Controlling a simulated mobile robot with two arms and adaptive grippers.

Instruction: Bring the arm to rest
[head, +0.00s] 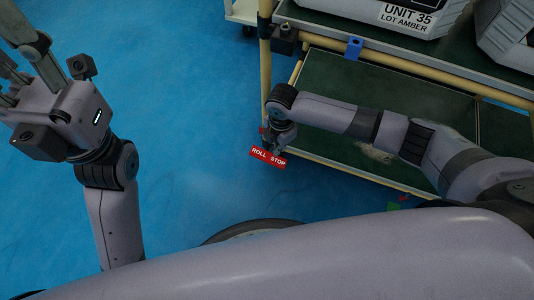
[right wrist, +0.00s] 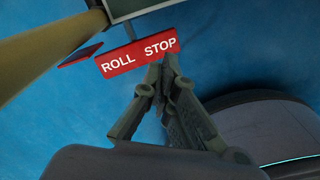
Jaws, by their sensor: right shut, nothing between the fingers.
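My right arm reaches left across the rack's lower shelf in the head view. Its gripper (head: 274,143) points down near the rack's corner, just above a red "ROLL STOP" plate (head: 267,157) in the picture. In the right wrist view, the gripper's fingertips (right wrist: 166,62) meet with nothing between them. They overlap the lower edge of the red plate (right wrist: 137,56); I cannot tell whether they touch it. My left arm stands raised at the left. Its gripper (head: 20,50) is partly cut off by the frame edge, so its opening is unclear.
The rack has a green lower shelf (head: 325,84), cream posts (head: 265,65) and a blue clip (head: 354,47). A grey unit labelled "UNIT 35 LOT AMBER" (head: 407,17) sits on its upper shelf, beside another grey unit (head: 508,30). Blue floor (head: 185,100) lies clear between my arms.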

